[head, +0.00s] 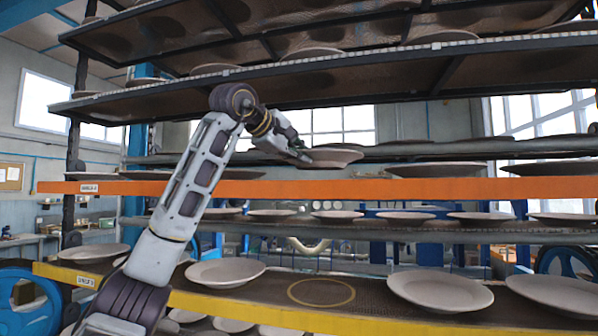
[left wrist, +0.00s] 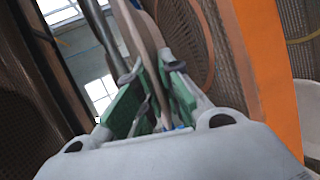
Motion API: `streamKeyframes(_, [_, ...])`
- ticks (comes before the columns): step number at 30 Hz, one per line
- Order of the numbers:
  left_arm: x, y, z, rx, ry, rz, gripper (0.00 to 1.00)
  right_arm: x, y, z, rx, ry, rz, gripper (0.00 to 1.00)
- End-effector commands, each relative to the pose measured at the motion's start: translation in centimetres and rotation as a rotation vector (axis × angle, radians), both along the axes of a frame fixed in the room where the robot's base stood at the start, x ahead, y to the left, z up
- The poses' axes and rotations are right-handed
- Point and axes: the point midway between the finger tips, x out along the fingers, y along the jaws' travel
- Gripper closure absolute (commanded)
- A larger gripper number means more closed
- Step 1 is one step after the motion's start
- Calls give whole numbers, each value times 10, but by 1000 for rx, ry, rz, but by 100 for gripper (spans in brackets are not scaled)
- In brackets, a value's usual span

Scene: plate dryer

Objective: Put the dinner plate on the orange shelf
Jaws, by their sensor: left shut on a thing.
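The dinner plate (head: 331,157) is pale grey-brown and roughly level, just above the orange shelf (head: 300,188) near its middle. My left gripper (head: 302,156) comes in from the left and is shut on the plate's left rim. In the left wrist view the plate (left wrist: 157,62) shows edge-on between the green finger pads (left wrist: 150,98). There the orange shelf edge (left wrist: 262,75) lies to the right, with a ring mark on the mesh beside it. A gap shows between plate and mesh. My right gripper is not in view.
Another plate (head: 436,170) stands right of the held plate on the orange shelf. A dark shelf (head: 330,75) with plates hangs above. The yellow shelf (head: 400,322) below has an empty ring mark (head: 321,292) between plates.

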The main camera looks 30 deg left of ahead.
Motion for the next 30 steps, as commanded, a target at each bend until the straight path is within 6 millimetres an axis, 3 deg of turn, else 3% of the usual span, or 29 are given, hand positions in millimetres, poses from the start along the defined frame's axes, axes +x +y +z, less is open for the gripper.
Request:
streamKeyframes(11, [-1, 0, -1, -1, -6, -1, 100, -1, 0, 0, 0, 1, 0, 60])
streamKeyframes(30, [-1, 0, -38, -2, -6, 0, 100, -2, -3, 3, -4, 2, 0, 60])
